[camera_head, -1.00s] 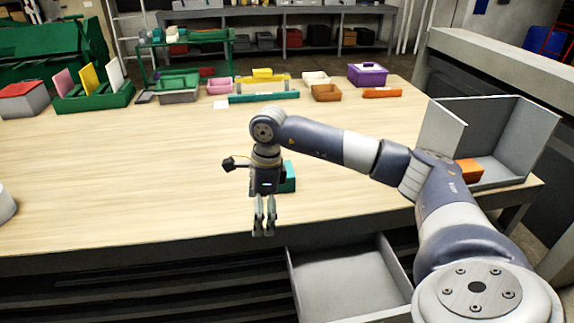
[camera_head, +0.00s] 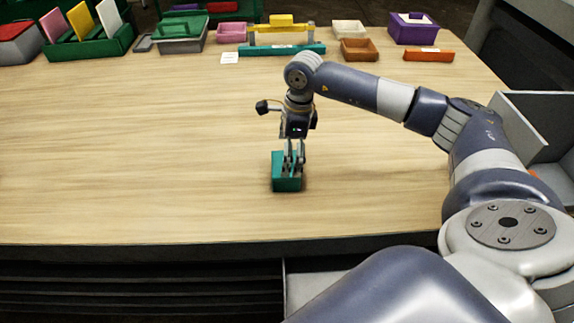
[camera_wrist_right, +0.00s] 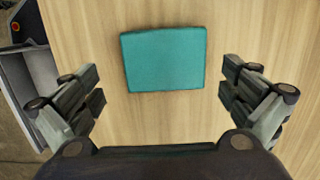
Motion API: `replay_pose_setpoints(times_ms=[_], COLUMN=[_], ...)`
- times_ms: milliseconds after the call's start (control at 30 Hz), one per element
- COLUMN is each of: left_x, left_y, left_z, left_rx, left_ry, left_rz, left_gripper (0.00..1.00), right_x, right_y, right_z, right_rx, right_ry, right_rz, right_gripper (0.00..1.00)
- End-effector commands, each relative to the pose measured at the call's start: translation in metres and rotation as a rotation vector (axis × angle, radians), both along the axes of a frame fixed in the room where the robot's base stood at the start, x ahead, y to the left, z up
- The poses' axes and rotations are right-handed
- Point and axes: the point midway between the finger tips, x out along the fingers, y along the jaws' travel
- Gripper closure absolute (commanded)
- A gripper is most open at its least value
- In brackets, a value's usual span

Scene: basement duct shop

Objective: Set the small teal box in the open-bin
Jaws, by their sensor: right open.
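The small teal box (camera_head: 286,183) sits on the wooden table near its front edge. My right gripper (camera_head: 294,160) points down over the box, and its fingers cover part of it in the head view. In the right wrist view the teal box (camera_wrist_right: 164,60) lies between and ahead of the spread fingertips (camera_wrist_right: 162,90), with wood showing on both sides. The gripper is open and holds nothing. A grey open-bin (camera_head: 530,130) stands at the right end of the table, partly hidden behind my right arm. My left gripper is not in view.
The table (camera_head: 130,150) is clear left of the box. Along the back are a purple box (camera_head: 413,30), brown tray (camera_head: 359,50), orange bar (camera_head: 428,55), teal bar (camera_head: 285,50) and green rack (camera_head: 90,42). A grey drawer (camera_head: 305,288) shows below the front edge.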

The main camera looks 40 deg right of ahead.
Motion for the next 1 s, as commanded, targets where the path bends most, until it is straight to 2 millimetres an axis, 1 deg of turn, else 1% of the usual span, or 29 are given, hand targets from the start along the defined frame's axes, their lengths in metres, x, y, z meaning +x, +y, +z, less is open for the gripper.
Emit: replay_pose_setpoints(times_ms=[100, 200, 267, 400, 533, 633, 833, 867, 900, 967, 1000], left_x=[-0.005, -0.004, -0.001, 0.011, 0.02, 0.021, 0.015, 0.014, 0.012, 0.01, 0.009], left_y=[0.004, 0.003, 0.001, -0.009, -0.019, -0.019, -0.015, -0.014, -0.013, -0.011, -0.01], left_z=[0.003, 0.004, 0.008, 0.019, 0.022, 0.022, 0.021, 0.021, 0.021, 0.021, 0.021], left_rx=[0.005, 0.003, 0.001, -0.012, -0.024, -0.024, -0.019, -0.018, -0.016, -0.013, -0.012], left_ry=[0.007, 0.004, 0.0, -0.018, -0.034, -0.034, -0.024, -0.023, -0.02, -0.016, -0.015], left_rz=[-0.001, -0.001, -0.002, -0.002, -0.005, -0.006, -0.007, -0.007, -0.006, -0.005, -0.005], left_gripper=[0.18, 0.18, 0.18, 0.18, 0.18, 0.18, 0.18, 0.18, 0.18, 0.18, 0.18], right_x=[0.001, 0.001, 0.003, 0.007, 0.009, 0.009, 0.009, 0.009, 0.009, 0.009, 0.009], right_y=[0.001, 0.002, 0.002, 0.004, 0.006, 0.006, 0.006, 0.006, 0.006, 0.006, 0.006], right_z=[-0.013, -0.018, -0.023, -0.043, -0.061, -0.067, -0.069, -0.069, -0.069, -0.068, -0.068], right_rx=[0.0, -0.001, 0.0, 0.0, 0.002, 0.001, 0.001, 0.001, 0.001, 0.001, 0.001], right_ry=[0.001, 0.001, 0.001, 0.004, -0.001, -0.003, -0.004, -0.004, -0.004, -0.004, -0.004], right_rz=[-0.001, -0.001, -0.001, -0.001, -0.002, -0.001, -0.001, -0.001, -0.001, -0.001, -0.001], right_gripper=[0.0, 0.0, 0.0, 0.0, 0.0, 0.0, 0.0, 0.02, 0.11, 0.25, 0.34])
